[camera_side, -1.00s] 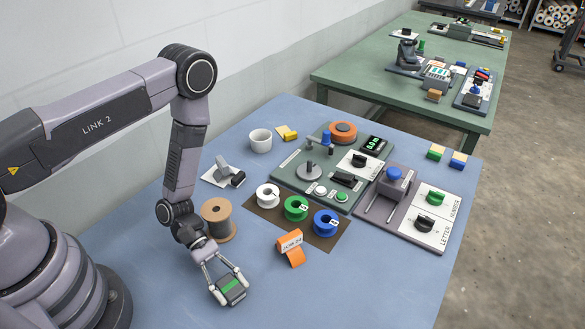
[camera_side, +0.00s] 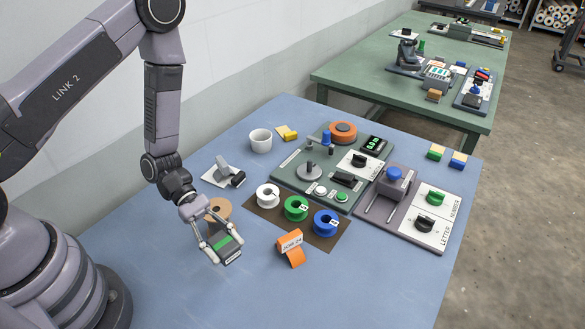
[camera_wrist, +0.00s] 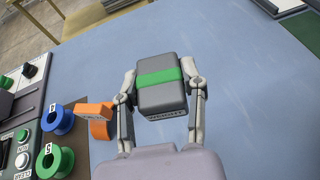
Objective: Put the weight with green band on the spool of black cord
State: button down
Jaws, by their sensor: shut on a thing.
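The weight with green band (camera_side: 226,246) is a dark grey block with a green stripe. My gripper (camera_side: 228,250) is shut on it, with one finger on each side. It appears held above the blue table. In the wrist view the weight (camera_wrist: 160,98) sits between both fingers of my gripper (camera_wrist: 162,88). The spool of black cord (camera_side: 218,208) has a tan flange with a centre hole. It stands just behind my gripper in the side view, and the gripper hides most of it, including its cord. It is not seen in the wrist view.
White, green (camera_side: 296,208) and blue (camera_side: 326,222) spools stand on a brown mat right of my gripper. An orange job tag (camera_side: 291,248) lies near them. A white cup (camera_side: 260,140) and a green-grey machine panel (camera_side: 290,178) are farther back.

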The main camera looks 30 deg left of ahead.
aim_at(216, 209)
jog(key=w+a, duration=0.2)
jog(key=a, duration=0.1)
jog(key=w+a+r+n+t, duration=0.1)
jog(key=w+a, duration=0.2)
jog(key=a, duration=0.1)
jog(key=w+a+n+t, duration=0.1)
jog(key=w+a, duration=0.2)
jog(key=shift+a+r, duration=0.35)
jog(key=shift+f, duration=2.15)
jog(key=shift+f, duration=0.15)
jog(key=c, duration=0.6)
grip_release()
